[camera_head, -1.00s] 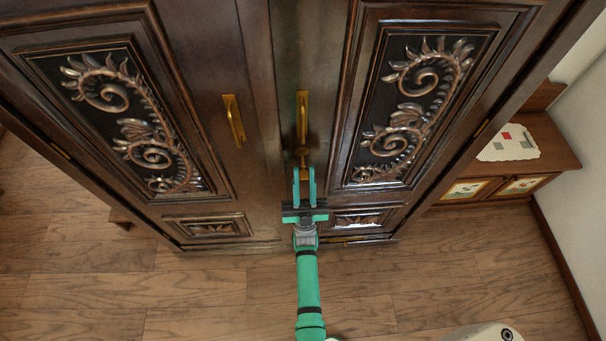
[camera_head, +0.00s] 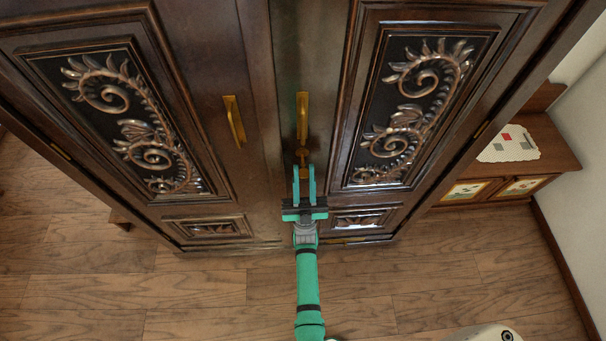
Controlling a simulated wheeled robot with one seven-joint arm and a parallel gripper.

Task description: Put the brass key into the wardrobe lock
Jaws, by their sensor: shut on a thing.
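The dark carved wooden wardrobe (camera_head: 262,60) fills the upper view, with its two doors closed. My teal gripper (camera_head: 304,172) is at the lower part of the right door, just below that door's brass handle (camera_head: 302,117). Its two fingers point up the picture at the door. They are shut on the brass key (camera_head: 302,155), which shows as a small brass piece at and just beyond the fingertips. The lock is hard to tell apart from the key here. Whether the key's tip is inside the lock cannot be seen.
A second brass handle (camera_head: 234,121) is on the left door. A low wooden bench (camera_head: 548,147) with a white cloth stands at the right by the wall. The wooden floor (camera_head: 200,295) in front of the wardrobe is mostly clear. A pale rounded object shows at the bottom right.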

